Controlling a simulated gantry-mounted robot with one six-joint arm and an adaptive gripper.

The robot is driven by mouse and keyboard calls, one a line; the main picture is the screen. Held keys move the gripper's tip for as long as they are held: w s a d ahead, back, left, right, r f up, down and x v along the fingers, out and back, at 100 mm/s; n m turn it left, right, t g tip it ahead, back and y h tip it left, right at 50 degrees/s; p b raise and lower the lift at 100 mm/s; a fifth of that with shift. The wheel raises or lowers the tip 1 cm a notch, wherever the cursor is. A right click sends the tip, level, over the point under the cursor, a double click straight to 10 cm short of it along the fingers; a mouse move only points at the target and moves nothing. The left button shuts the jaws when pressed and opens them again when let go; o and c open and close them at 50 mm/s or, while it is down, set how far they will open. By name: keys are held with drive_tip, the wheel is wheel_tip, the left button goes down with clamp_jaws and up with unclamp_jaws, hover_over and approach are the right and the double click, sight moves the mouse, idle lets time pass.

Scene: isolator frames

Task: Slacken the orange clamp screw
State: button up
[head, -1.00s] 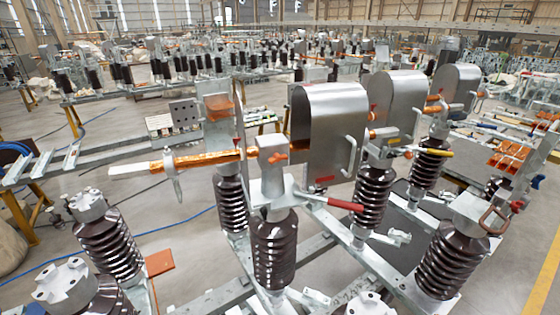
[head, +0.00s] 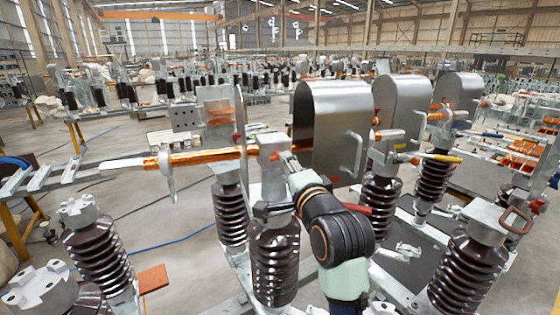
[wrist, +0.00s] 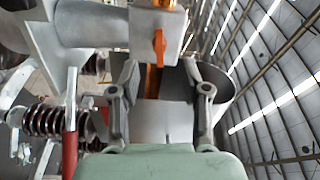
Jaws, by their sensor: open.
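The orange clamp screw (wrist: 159,46) shows as a small orange handle on the grey metal clamp block (wrist: 172,20) in the wrist view. In the head view the clamp block (head: 268,147) sits on top of a brown ribbed insulator, at the end of a copper-coloured bar, with the screw partly hidden by my arm. My gripper (wrist: 164,82) is open, with one finger on each side of the picture's middle. The screw lies beyond the fingertips, roughly in line with the gap between them. I see no contact.
Curved metal hoods (head: 333,130) stand just right of the clamp. A red-handled lever (wrist: 70,150) is at the left in the wrist view. Several brown ribbed insulators (head: 97,250) surround my arm. Open floor (head: 180,205) shows at the left.

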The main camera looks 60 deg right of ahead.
drive_tip(key=p+x, duration=0.1)
drive_tip(key=x, duration=0.5)
drive_tip(key=shift+w, duration=0.25)
clamp_jaws()
